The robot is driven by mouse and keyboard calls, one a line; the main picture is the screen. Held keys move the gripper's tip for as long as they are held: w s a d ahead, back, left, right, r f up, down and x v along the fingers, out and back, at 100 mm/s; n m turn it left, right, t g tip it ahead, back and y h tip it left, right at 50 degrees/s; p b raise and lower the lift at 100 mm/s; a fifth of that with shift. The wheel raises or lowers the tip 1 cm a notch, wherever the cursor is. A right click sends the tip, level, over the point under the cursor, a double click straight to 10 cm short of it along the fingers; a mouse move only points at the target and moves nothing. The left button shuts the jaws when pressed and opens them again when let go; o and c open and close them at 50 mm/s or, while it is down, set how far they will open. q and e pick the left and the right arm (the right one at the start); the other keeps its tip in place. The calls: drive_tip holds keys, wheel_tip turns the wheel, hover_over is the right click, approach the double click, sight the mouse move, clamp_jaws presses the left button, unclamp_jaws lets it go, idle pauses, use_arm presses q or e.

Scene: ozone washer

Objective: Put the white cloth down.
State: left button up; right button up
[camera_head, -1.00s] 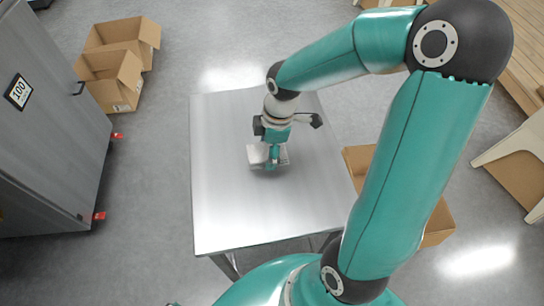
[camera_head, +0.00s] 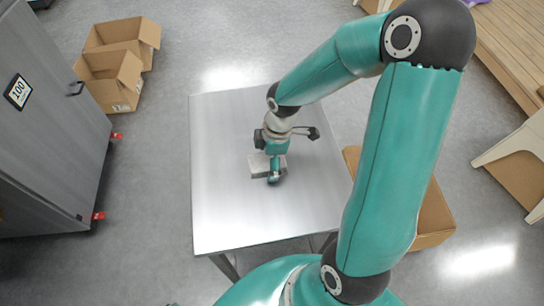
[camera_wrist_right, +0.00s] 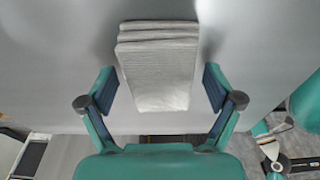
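The white cloth (camera_head: 256,167) is a folded, layered stack on the metal table (camera_head: 222,205), near its middle. My right gripper (camera_head: 273,178) points down over it and hides part of it in the head view. In the right wrist view the cloth (camera_wrist_right: 160,75) lies between the two spread fingers of the right gripper (camera_wrist_right: 159,85). A gap shows on each side, so the fingers appear clear of it. My left gripper is not in view.
Open cardboard boxes (camera_head: 108,80) stand on the floor at the upper left, beside a grey cabinet (camera_head: 45,130). Another cardboard box (camera_head: 433,222) is right of the table, partly behind my right arm. Most of the tabletop is bare.

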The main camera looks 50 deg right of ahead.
drive_tip(key=shift+r, duration=0.15)
wheel_tip(320, 180, up, 12)
drive_tip(key=s+d, duration=0.1)
drive_tip(key=shift+d+p, duration=0.2)
drive_tip(key=shift+p, duration=0.2)
idle(0.5)
